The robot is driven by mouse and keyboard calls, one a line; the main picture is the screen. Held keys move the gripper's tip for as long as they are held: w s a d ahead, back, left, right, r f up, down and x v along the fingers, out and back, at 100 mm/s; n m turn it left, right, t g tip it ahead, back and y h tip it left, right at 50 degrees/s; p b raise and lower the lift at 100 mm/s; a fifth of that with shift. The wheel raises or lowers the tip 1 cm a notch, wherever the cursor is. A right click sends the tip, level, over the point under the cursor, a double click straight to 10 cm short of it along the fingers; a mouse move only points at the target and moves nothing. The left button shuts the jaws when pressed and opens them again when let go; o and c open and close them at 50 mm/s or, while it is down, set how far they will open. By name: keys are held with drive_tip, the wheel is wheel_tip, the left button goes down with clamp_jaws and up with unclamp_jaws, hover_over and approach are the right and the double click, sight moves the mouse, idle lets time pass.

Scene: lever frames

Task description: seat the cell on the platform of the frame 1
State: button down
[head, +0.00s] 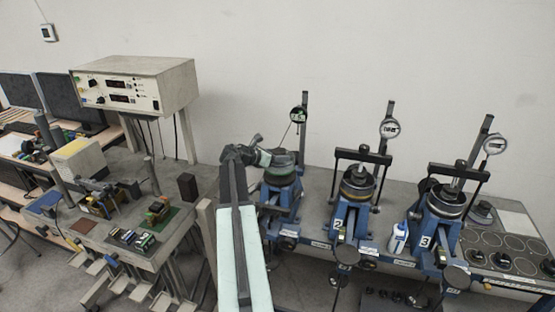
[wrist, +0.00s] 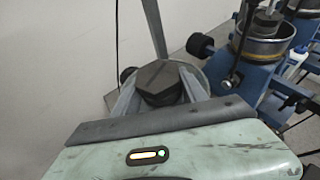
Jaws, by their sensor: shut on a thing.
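Frame 1 (head: 280,196) is the leftmost of three blue lever frames on the bench in the head view. My gripper (head: 262,158) reaches over its top from the left. In the wrist view my gripper (wrist: 162,88) has its two grey fingers closed on the sides of the cell (wrist: 160,76), which shows a dark, faceted top. In the head view the cell (head: 283,167) appears as a dark grey-green round body above frame 1. The platform is hidden beneath it, so I cannot tell whether the cell touches it.
Frame 2 (head: 350,212) and frame 3 (head: 440,222) stand to the right with crossbars and dial gauges. Frame 1's upright post and gauge (head: 298,114) rise close behind my gripper. A white bottle (head: 398,238) stands between frames 2 and 3. A cluttered bench lies left.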

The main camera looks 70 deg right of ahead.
drive_tip(key=shift+d, duration=0.45)
drive_tip(key=shift+d+f, duration=0.15)
drive_tip(key=shift+d, duration=0.1)
drive_tip(key=shift+a+f+b, duration=0.1)
drive_tip(key=shift+f+b, duration=1.45)
drive_tip(key=shift+b, duration=0.25)
drive_tip(key=shift+a+f+b, duration=0.1)
drive_tip(key=shift+f+b, duration=0.3)
drive_tip(key=c, duration=0.5)
unclamp_jaws()
